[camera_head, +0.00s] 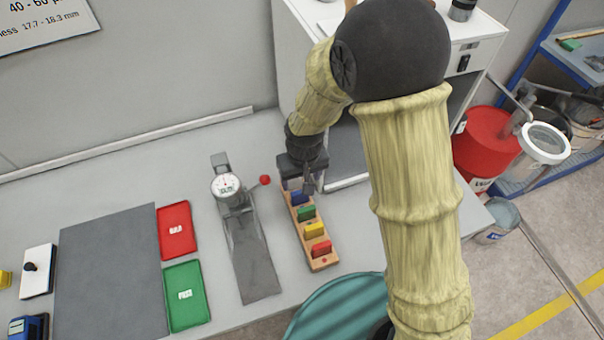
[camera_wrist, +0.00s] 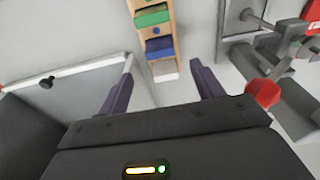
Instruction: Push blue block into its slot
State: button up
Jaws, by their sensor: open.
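The blue block (camera_head: 299,199) stands in the wooden rack (camera_head: 325,263), near the rack's far end beside the green block (camera_head: 306,213). In the wrist view the blue block (camera_wrist: 159,46) lies across the rack, just beyond my fingertips; how deep it sits I cannot tell. A blue dot marks the rack beside it. My gripper (camera_head: 305,182) is over the rack's far end and partly hides it. In the wrist view my gripper (camera_wrist: 160,80) is open, fingers wide apart, with nothing held between them.
Yellow (camera_head: 314,230) and red (camera_head: 321,249) blocks stand farther along the rack. A dial gauge (camera_head: 227,186) with a red knob (camera_head: 265,180) is close on the left. A white cabinet (camera_head: 287,40) rises behind. Red (camera_head: 177,231) and green (camera_head: 186,296) trays lie left.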

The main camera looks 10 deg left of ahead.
notch_tip(320, 180, up, 3)
jog(key=shift+s+f, duration=0.1)
jog(key=shift+f, duration=0.1)
jog(key=shift+d, duration=0.15)
dwell(0.6)
jog(key=s+d+r+m, duration=0.2)
jog(key=d, duration=0.6)
jog(key=s+d+r+m+t, duration=0.1)
jog(key=s+d+r+m, duration=0.1)
jog(key=d, duration=0.6)
jog(key=s+d+r+m, duration=0.1)
jog(key=d+r+m, duration=0.1)
jog(key=d, duration=0.6)
jog(key=shift+s+d+r+h, duration=0.35)
jog(key=shift+s+r+h, duration=0.05)
jog(key=shift+r, duration=0.05)
